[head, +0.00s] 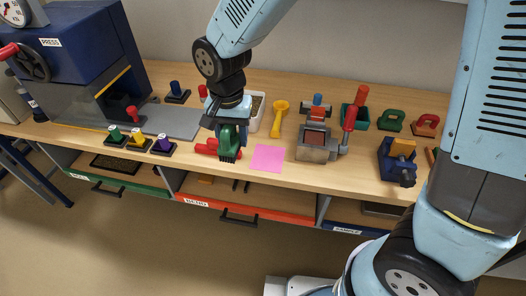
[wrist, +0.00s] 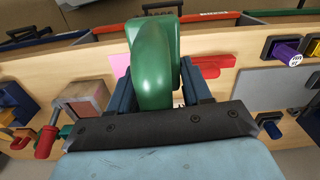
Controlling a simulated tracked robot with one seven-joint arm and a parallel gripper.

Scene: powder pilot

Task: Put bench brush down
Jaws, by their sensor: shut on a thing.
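My gripper (head: 231,124) is shut on the green bench brush (head: 229,146) and points down over the front part of the wooden bench (head: 330,175). In the wrist view, the brush's rounded green body (wrist: 152,60) stands between the dark fingers and hides much of what lies beyond. I cannot tell whether the brush touches the bench top. A red flat shape (head: 205,148) lies just left of the brush, partly hidden by it. A pink square (head: 268,158) lies on the bench just right of the brush.
A grey and red block device with a red-handled lever (head: 315,147) stands right of the pink square. A yellow scoop (head: 279,117) and white tray (head: 254,117) lie behind. Several knobbed stamps (head: 138,138) and the blue press (head: 75,50) are left. Drawers line the front edge.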

